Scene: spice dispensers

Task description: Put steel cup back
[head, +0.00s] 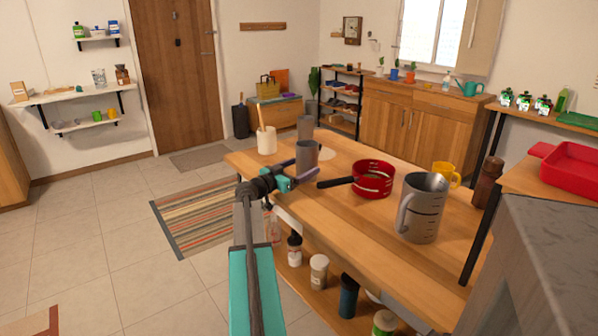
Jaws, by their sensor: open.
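A plain grey cup (307,153), which looks like the steel cup, stands upright near the left end of the wooden table (345,222). My gripper (303,169) is open at this cup, with one finger on its near side and the other toward its left side. I cannot tell whether the fingers touch it. A second, similar grey cup (305,126) stands farther back, partly hidden behind the first.
A white utensil crock (267,141) is left of the cup, and a pale round disc (327,153) lies behind it. Bottles and jars fill the lower shelf.

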